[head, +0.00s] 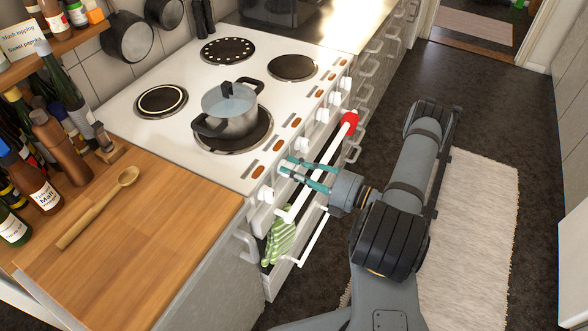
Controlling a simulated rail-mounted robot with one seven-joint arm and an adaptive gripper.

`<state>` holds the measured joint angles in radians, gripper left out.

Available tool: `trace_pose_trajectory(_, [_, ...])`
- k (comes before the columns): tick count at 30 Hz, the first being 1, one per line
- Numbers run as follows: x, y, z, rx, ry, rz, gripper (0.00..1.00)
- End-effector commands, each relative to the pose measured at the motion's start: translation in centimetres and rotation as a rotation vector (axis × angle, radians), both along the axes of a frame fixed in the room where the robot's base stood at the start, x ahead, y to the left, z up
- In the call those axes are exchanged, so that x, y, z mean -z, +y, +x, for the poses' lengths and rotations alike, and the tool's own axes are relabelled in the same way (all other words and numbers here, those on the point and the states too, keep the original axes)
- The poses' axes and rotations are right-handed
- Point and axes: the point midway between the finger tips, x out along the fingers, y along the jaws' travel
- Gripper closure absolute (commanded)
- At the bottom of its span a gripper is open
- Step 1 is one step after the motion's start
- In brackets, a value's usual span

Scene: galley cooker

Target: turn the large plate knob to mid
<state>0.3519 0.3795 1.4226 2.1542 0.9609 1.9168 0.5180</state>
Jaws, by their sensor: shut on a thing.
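The white cooker (205,163) has a row of white knobs along its front edge, with orange marks above them. My gripper (284,165) has two teal fingers, reaching in from the right to the cooker front. It is shut on one knob of the row, mostly hidden between the fingertips. Other white knobs stand on either side of it, one nearer (265,195) and one farther (302,145). I cannot read the knob labels or the held knob's angle. The large front plate (263,139) carries a grey pot (229,112) with a glass lid.
A white oven rail (322,168) with a red end runs just below my gripper. A green striped towel (281,236) hangs near its lower end. A wooden worktop (150,215) with a spoon (98,207) and bottles lies at the left.

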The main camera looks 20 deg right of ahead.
Motion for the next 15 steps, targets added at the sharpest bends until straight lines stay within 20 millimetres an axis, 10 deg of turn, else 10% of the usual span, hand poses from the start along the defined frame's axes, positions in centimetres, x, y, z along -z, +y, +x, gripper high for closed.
trace_pose_trajectory(2, [-0.05,-0.04,0.06,0.002,-0.001,0.001,1.00])
trace_pose_trajectory(3, [-0.05,-0.05,0.07,0.002,-0.001,0.001,0.74])
trace_pose_trajectory(15, [-0.01,-0.01,0.02,0.001,-0.001,-0.001,0.55])
